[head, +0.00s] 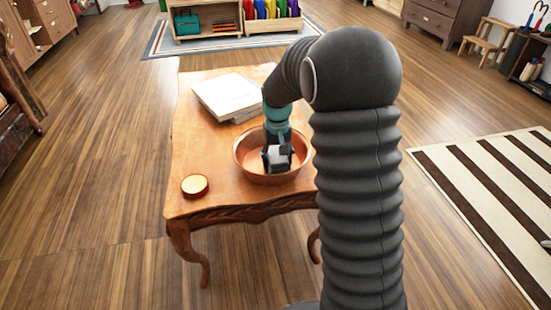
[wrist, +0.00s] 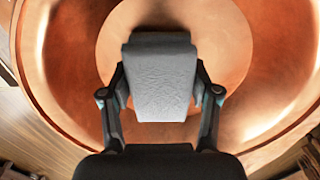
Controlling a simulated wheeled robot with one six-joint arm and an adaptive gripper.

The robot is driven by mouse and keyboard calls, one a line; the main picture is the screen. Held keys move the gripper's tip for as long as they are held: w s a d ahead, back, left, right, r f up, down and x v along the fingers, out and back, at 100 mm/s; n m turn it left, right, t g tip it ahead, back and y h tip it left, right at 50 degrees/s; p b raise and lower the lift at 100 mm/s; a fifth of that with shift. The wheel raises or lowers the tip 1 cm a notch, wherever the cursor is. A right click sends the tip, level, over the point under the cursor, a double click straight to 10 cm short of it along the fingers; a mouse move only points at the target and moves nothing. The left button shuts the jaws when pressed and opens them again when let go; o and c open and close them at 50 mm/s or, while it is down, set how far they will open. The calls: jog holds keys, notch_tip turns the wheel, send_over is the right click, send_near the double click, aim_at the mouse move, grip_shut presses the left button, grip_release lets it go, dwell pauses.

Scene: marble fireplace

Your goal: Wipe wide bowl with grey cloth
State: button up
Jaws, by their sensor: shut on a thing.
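The wide bowl (head: 244,160) is a copper-coloured round bowl on the wooden table in the head view. Its inside also fills most of the wrist view (wrist: 75,60). My gripper (head: 278,157) points down inside the bowl. It is shut on the grey cloth (wrist: 162,80), a pale grey folded block held between both fingers. The cloth also shows in the head view (head: 279,153). In the wrist view it lies over the flat bottom of the bowl. I cannot tell whether the cloth touches the bowl.
The bowl stands on a wooden table (head: 205,140) with curved legs. A small round red-rimmed tin (head: 195,186) sits at the front left. A stack of white books (head: 228,96) lies behind the bowl. The table's left side is mostly clear.

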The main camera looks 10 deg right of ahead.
jog(key=a, duration=0.1)
jog(key=w+a, duration=0.1)
jog(key=a, duration=0.1)
jog(key=shift+a, duration=0.2)
jog(key=shift+s+d+p, duration=0.1)
jog(key=shift+d+p, duration=0.15)
jog(key=shift+p, duration=0.1)
jog(key=d, duration=0.3)
jog(key=shift+s+d, duration=0.1)
jog(key=shift+s, duration=0.2)
notch_tip(320, 180, up, 6)
jog(key=p, duration=0.4)
jog(key=shift+r, duration=1.1)
jog(key=shift+s, duration=0.1)
